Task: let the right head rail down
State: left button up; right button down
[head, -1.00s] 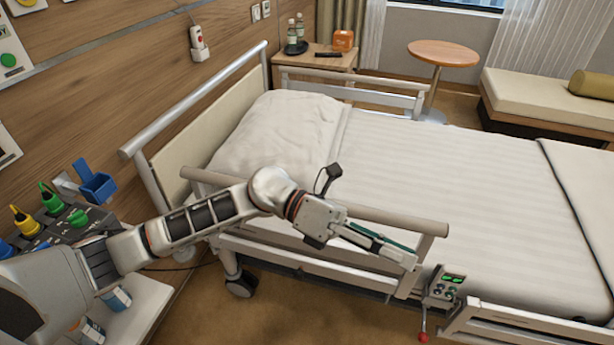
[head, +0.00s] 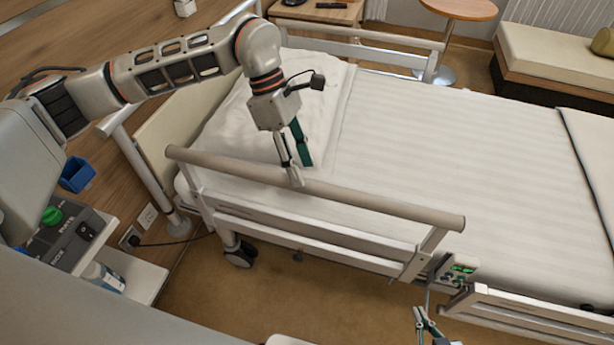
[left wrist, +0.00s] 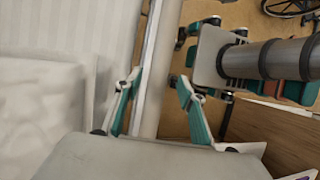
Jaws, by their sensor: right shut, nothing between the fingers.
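The right head rail (head: 330,196) is the near bed rail, and its top bar stands above mattress level. My left gripper (head: 297,172) is open and points down at the top bar near the pillow. In the left wrist view the bar (left wrist: 152,75) runs between its two spread fingers (left wrist: 158,105); I cannot tell whether they touch it. My right gripper (head: 427,322) is shut and empty at the bottom edge, below the rail's foot end. A thin grey rod (head: 428,297) under the rail's end reaches down to it. The red lever end is not visible.
The control box (head: 457,268) with green displays sits beside the rail's foot end, and another rail (head: 545,318) begins right of it. The pillow (head: 262,125) lies behind the rail. The floor (head: 210,295) below is mostly clear; a bedside unit (head: 130,272) stands left.

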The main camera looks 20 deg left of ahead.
aim_at(307, 180)
pick_arm(q)
jog(key=shift+x, duration=2.15)
jog(key=shift+c, duration=0.5)
grip_shut()
